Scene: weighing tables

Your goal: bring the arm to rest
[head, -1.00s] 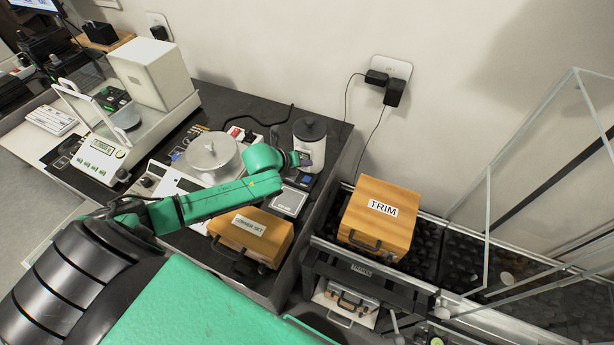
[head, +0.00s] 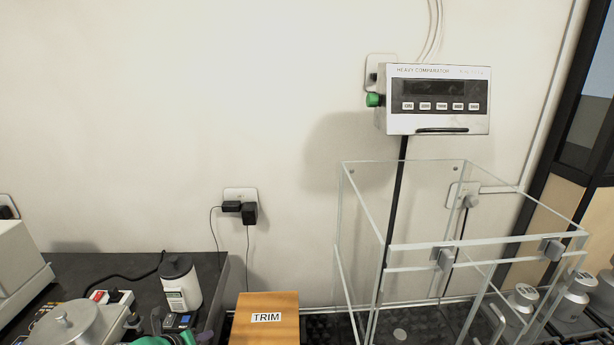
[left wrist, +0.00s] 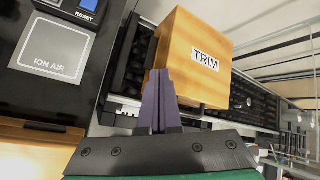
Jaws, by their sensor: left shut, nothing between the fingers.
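My left gripper (left wrist: 158,78) shows in the left wrist view with its two purple-grey fingers together and nothing between them. The fingers point toward a wooden box marked TRIM (left wrist: 196,58), which fills the upper middle behind them. I cannot tell the gap between fingertips and box. In the head view only a bit of my green left arm shows at the bottom edge, left of the TRIM box (head: 266,318). My right gripper is in neither view.
A white jar with a dark lid (head: 180,283) and a round metal lidded vessel (head: 72,325) stand on the dark table. A clear-walled enclosure (head: 462,245) stands right, below a wall-mounted Heavy Comparator display (head: 438,98). An ION AIR plate (left wrist: 54,54) lies left in the wrist view.

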